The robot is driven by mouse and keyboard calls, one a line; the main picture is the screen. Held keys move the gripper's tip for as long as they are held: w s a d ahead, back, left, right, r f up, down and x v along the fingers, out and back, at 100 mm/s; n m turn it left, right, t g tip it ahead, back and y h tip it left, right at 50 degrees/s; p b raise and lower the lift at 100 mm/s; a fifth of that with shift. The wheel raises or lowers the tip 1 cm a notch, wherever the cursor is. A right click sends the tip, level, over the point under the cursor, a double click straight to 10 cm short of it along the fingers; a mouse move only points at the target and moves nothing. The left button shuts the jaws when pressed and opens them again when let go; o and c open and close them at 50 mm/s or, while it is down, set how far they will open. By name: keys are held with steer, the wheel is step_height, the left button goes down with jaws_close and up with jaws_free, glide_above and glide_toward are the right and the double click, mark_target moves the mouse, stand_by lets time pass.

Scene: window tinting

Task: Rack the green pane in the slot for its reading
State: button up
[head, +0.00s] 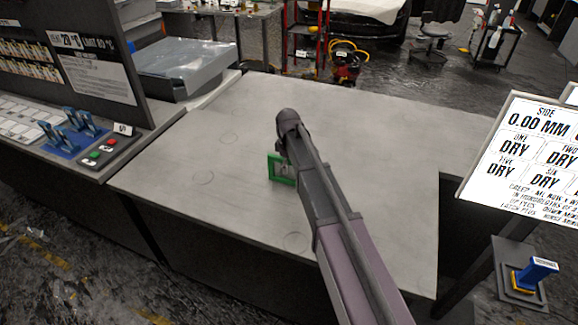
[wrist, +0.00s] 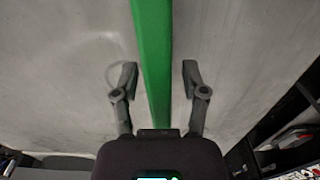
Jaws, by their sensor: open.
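The green pane (head: 275,169) stands on the grey table, showing as a green-edged frame partly hidden behind my arm in the head view. In the wrist view its edge is a long green bar (wrist: 153,60) running between the two fingers. My gripper (wrist: 159,72) is open, with one finger on each side of the bar and a visible gap on both sides. In the head view my gripper is hidden behind my arm. The sign (head: 525,150) at right reads "SIDE 0.00 MM", with "DRY" under one, five and six; its right part is cut off.
The grey table (head: 400,130) is mostly clear. At left are a blue holder (head: 65,141) with blue pieces, a box with red and green buttons (head: 103,153), and a panel of printed labels. A stand with a blue-topped device (head: 535,270) is at lower right.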

steer(key=shift+r+p, duration=5.8)
steer(key=shift+r, duration=0.15)
steer(key=s+d+m, duration=1.4)
steer(key=s+d, duration=0.5)
steer(key=s, duration=0.4)
steer(key=shift+s+d, duration=0.2)
steer(key=shift+d, duration=0.2)
steer(key=shift+o, duration=0.4)
